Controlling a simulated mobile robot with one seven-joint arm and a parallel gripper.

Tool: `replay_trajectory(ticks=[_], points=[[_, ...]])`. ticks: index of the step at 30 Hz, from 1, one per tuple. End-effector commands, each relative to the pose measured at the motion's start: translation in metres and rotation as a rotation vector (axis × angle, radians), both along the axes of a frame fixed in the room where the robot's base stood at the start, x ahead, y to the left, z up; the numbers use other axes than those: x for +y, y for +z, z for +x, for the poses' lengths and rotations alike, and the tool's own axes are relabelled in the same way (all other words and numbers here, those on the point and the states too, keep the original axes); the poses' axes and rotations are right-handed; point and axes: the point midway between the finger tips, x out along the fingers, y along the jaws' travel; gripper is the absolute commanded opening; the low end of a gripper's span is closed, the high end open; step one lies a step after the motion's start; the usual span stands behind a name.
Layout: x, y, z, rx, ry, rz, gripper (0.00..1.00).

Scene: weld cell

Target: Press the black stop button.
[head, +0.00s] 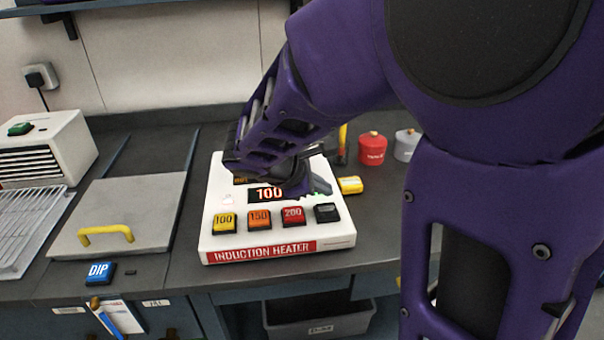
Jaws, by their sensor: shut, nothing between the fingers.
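The white induction heater (220,190) stands on the dark bench. A row of buttons runs along its front: a yellow 100, an orange 150, a red 200 and, at the right end, the black stop button (327,213). The black button is unobstructed in the head view. My purple gripper (312,188) is over the heater's back right part, behind the black button in the picture. It is shut and empty. Its wrist hides part of the heater's top, and I cannot tell how high the fingertips are above it.
A yellow cylinder (350,185) lies right of the heater, with a red canister (372,148) and a grey one (405,144) behind. Left are a grey lidded plate (130,205) with a yellow handle, a blue DIP block (100,273), a wire rack (28,220) and a white vented box (50,145).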

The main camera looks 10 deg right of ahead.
Motion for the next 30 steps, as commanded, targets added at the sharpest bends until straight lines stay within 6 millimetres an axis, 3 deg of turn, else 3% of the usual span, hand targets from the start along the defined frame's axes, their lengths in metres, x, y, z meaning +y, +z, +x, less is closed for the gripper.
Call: replay_trajectory(ticks=[1,6,30], points=[[0.0000,-0.0125,0.0000,0.000,0.000,0.000,0.00],[0.0001,-0.0213,0.0001,-0.001,-0.001,0.000,0.00],[0.0001,-0.0205,0.0002,-0.001,-0.001,0.000,0.00]])
